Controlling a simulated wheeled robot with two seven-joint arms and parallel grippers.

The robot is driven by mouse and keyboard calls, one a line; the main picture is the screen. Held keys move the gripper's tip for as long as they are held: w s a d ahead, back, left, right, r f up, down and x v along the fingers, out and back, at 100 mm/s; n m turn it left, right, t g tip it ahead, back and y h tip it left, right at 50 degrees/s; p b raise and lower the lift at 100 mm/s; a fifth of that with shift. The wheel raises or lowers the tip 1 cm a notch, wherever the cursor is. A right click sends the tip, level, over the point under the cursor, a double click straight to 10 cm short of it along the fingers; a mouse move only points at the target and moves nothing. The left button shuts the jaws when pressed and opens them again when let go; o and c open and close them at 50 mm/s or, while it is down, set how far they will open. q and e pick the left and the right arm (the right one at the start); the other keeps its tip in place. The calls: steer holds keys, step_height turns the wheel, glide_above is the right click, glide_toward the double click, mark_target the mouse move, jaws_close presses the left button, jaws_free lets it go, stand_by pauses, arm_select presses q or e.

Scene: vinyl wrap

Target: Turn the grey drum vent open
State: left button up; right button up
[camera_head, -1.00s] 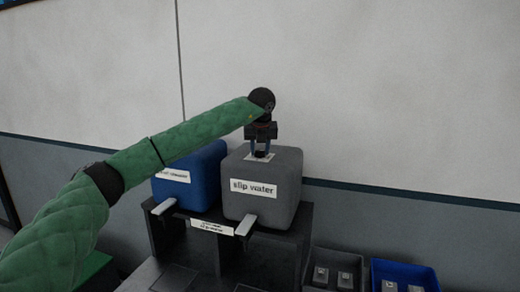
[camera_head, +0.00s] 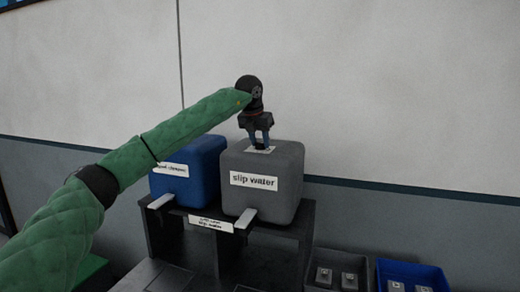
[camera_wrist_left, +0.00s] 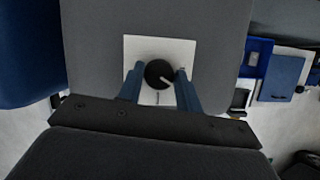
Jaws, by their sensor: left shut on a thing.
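The grey drum (camera_head: 262,185), labelled "slip water", stands on a black stand. On its top is a white plate (camera_wrist_left: 186,50) with a round black vent knob (camera_wrist_left: 158,73), which carries a pale pointer line slanting to the lower right in the left wrist view. My left gripper (camera_head: 259,145) reaches down from above, tilted, with its blue fingers at the drum top. In the left wrist view the left gripper's fingers (camera_wrist_left: 159,70) stand on either side of the knob, shut on it. The head view hides the knob behind the fingers. My right gripper is not seen.
A blue drum (camera_head: 188,174) stands close on the left of the grey one. Both rest on the black stand (camera_head: 295,232), with pale taps jutting forward. A grey bin (camera_head: 336,257) and a blue bin (camera_head: 412,269) holding small pieces sit at lower right. A wall rises behind.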

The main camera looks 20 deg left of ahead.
arm_select(q)
steer(key=m+h+b, duration=0.1)
steer(key=m, duration=0.1)
steer(key=shift+a+f+m, duration=0.1)
steer(key=shift+m, duration=0.3)
steer(key=shift+m+g+h+b, duration=0.4)
steer(key=shift+m, duration=0.5)
steer(key=shift+w+a+m, duration=0.1)
steer(key=shift+m, duration=0.8)
steer(key=shift+m+g+h, duration=0.5)
steer(key=shift+m, duration=0.4)
steer(key=m, duration=0.2)
steer(key=shift+m+g, duration=0.3)
steer(key=shift+g, duration=0.1)
steer(key=shift+w+m+h+p, duration=0.1)
steer(key=shift+m+h+p, duration=0.2)
steer(key=shift+m+p, duration=0.1)
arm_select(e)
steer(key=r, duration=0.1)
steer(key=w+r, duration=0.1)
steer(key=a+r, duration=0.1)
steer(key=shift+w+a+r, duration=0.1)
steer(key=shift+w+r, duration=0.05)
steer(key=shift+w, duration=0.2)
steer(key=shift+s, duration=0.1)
